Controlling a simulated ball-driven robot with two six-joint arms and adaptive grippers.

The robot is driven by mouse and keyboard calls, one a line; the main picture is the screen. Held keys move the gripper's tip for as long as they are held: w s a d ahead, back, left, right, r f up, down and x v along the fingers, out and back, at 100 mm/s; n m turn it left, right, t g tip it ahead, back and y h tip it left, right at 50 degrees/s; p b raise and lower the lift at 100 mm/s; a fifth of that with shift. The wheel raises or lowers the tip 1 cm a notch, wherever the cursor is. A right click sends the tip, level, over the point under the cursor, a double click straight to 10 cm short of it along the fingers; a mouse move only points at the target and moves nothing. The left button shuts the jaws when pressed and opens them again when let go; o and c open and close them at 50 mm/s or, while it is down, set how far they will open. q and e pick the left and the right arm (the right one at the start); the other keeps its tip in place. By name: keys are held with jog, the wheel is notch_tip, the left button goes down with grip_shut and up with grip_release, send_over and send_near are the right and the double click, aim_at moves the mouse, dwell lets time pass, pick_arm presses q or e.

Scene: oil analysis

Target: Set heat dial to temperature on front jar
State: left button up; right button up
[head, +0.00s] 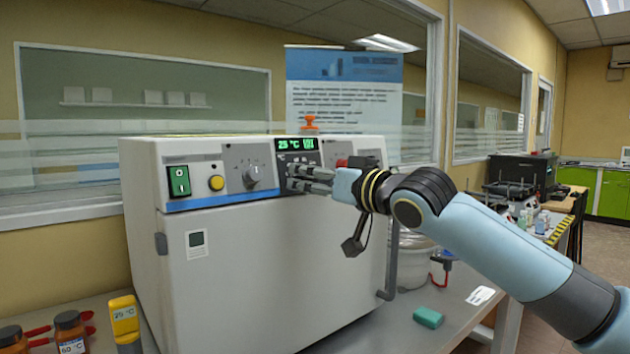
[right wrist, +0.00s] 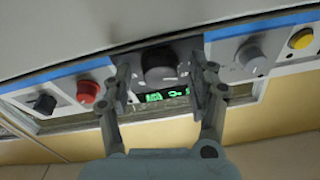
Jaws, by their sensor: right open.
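A white oven (head: 270,265) has a control panel along its top front, with a green display (head: 296,144) reading 25 °C. In the right wrist view a dark dial (right wrist: 160,68) with a white mark sits beside the display (right wrist: 167,95). My right gripper (head: 297,178) is open in front of the panel and hides this dial in the head view. In the right wrist view its two fingers (right wrist: 166,85) stand on either side of the dial; contact cannot be told. The front brown jar (head: 70,334) bears a 60 °C label. My left gripper is not in view.
The panel also carries a green switch (head: 179,181), a yellow button (head: 216,183), a grey dial (head: 250,176) and a red button (right wrist: 88,91). A yellow thermometer (head: 124,318) stands by the jars. A green block (head: 428,317) lies right of the oven.

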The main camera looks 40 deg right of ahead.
jog(key=c, duration=1.1)
jog(key=shift+a+r+m+g+h+p, duration=0.15)
jog(key=shift+m+g+h+p, duration=0.45)
jog(key=shift+m+p, duration=3.05)
jog(key=shift+r+m+g+h+p, duration=0.15)
jog(key=shift+m+g+h+p, duration=0.45)
jog(key=shift+m+p, duration=3.05)
jog(key=shift+a+r+m+g+h+p, duration=0.15)
jog(key=shift+m+g+h+p, duration=0.4)
jog(key=shift+m+p, duration=3.1)
jog(key=shift+c, duration=0.2)
jog(key=m+b, duration=0.3)
jog(key=shift+m, duration=0.35)
jog(key=o, duration=1.1)
jog(key=shift+d, duration=0.1)
jog(key=shift+o, duration=0.2)
